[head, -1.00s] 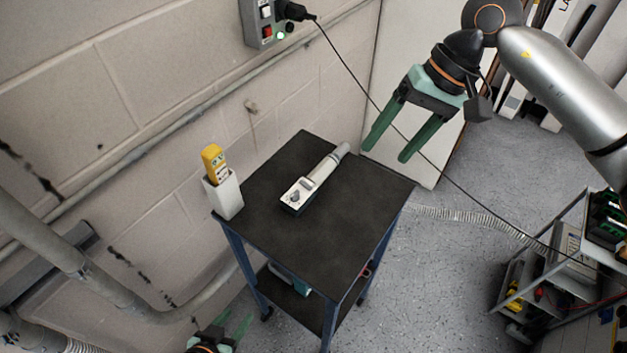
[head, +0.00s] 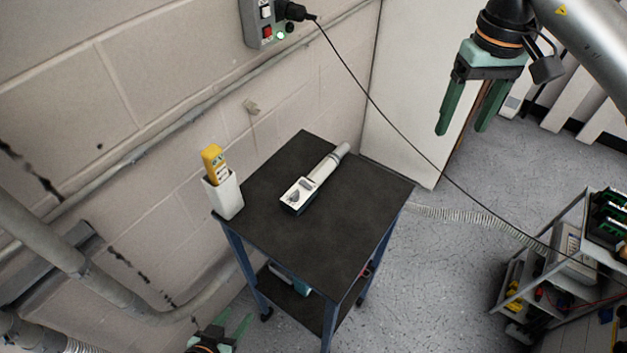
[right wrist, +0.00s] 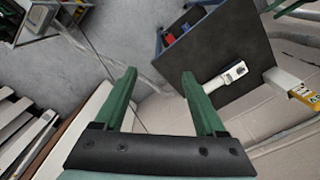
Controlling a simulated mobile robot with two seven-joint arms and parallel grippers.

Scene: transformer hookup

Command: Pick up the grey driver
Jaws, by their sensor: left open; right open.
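I cannot make out a clear grey driver. A pale grey-and-white handheld tool with a dial and a ribbed grey barrel (head: 316,179) lies on the black top of the blue-legged cart (head: 330,225). It also shows in the right wrist view (right wrist: 225,77), beyond my right finger. My right gripper (head: 462,130) is open and empty, up and to the right of the cart; its fingers show in the right wrist view (right wrist: 159,75). My left gripper (head: 226,330) is open at the bottom edge, low beside the cart, partly cut off.
A yellow device (head: 214,163) stands in a white holder (head: 227,195) at the cart's left edge. A black cable (head: 380,108) runs from the wall switch box (head: 262,25) towards the shelf unit (head: 535,262) at right, which holds several small items. The cart top is otherwise clear.

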